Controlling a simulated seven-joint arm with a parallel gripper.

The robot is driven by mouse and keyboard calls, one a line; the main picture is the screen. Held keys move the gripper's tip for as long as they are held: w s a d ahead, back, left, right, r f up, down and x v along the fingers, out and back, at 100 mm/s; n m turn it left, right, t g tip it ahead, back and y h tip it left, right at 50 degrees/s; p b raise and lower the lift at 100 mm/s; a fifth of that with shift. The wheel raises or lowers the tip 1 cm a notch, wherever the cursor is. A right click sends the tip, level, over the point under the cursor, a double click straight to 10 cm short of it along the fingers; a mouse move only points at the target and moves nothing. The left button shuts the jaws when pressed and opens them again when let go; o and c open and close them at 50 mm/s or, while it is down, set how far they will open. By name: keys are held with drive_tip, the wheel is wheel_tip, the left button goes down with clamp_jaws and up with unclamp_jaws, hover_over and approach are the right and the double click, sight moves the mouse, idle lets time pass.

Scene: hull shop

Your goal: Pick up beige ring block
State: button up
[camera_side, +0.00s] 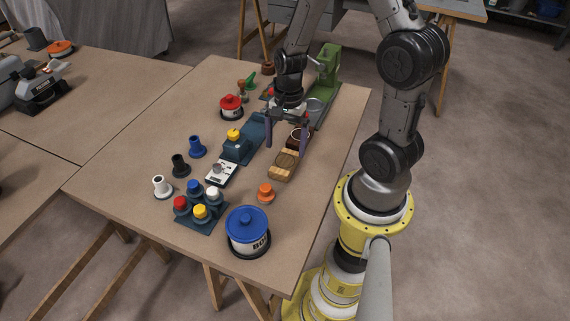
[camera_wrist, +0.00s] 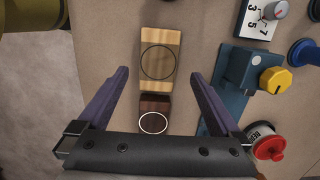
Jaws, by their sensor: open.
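The beige ring block (camera_wrist: 148,78), light striped wood with a thin dark ring on top, lies flat on the table in the wrist view, its near end roughly between the fingertips in the picture. It also shows in the side view (camera_side: 284,166). A dark brown block (camera_wrist: 155,103) with a white ring lies just nearer my wrist, close against or touching the beige one. It is partly visible in the side view (camera_side: 299,138). My gripper (camera_wrist: 160,75) is open and empty, pointing down with its purple fingers apart above the blocks. It also shows in the side view (camera_side: 287,144).
A blue device with a yellow knob (camera_side: 234,136) stands left of the blocks. An orange knob (camera_side: 265,192) and a blue-lidded pot (camera_side: 248,230) stand nearer the front. A green machine (camera_side: 327,78) stands behind. A red-lidded jar (camera_side: 231,107) is at the back left.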

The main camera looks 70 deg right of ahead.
sight(285, 160)
drive_tip(key=shift+s+a+f, duration=0.1)
drive_tip(key=shift+a+f, duration=0.1)
drive_tip(key=shift+f, duration=1.2)
drive_tip(key=shift+s+a+f, duration=0.1)
drive_tip(key=shift+a+f, duration=0.1)
drive_tip(key=shift+f, duration=1.15)
drive_tip(key=c, duration=1.5)
